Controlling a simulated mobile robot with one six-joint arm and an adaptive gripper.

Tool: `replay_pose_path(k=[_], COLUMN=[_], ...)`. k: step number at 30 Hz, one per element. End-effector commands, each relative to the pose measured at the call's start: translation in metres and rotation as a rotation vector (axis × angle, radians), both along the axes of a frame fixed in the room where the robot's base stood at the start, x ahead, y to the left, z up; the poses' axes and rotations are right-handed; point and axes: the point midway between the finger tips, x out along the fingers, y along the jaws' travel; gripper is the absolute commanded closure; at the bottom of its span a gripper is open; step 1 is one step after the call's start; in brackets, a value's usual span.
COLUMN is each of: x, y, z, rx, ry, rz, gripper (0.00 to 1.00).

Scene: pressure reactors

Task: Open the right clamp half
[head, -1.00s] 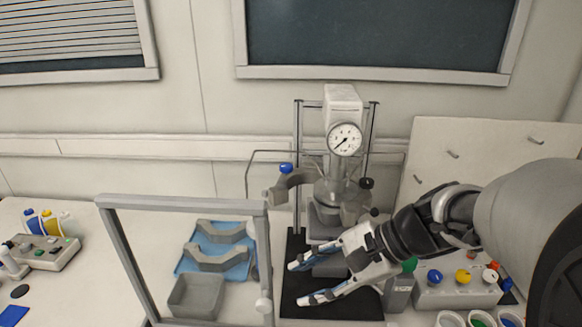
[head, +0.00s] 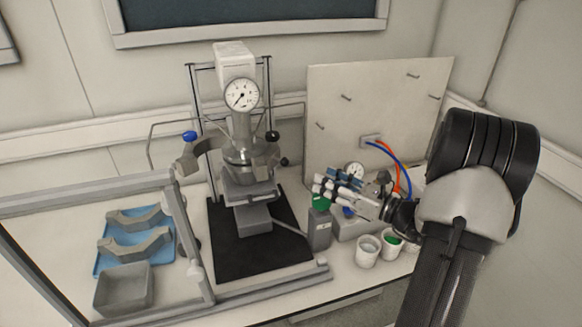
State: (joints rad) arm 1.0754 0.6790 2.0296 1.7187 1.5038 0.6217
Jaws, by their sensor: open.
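The reactor (head: 247,152) stands on a black base with a pressure gauge (head: 241,94) at its top. The right clamp half (head: 268,166) is a grey curved piece at the right of the reactor head, seemingly against it; its exact fit is unclear. The left clamp half (head: 190,166) stands swung out to the left, with a blue knob (head: 190,135) above it. My gripper (head: 330,187) is open and empty, right of the reactor and apart from it, in front of the white panel. Its fingers point left.
A green-capped grey bottle (head: 320,228) and small cups (head: 367,250) stand below my gripper. A white panel (head: 345,95) with pegs and red and blue hoses is behind. At left are a grey frame (head: 180,238), a blue tray (head: 102,262) with two grey curved pieces, and a grey bin (head: 122,290).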

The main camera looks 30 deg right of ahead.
Motion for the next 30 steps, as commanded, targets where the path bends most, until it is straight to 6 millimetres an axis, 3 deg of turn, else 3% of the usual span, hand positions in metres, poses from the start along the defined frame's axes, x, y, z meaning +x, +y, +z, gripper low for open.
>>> replay_pose_path(k=[9,15,21,30], x=[0.068,0.101,0.117,0.119], y=[0.026,0.036,0.042,0.042], z=[-0.001,-0.001,-0.001,0.000], rx=[-0.002,-0.002,-0.001,-0.001], ry=[-0.001,0.000,0.001,0.000], rz=[0.007,0.004,0.002,0.001], gripper=[0.59,0.59,0.59,0.59])
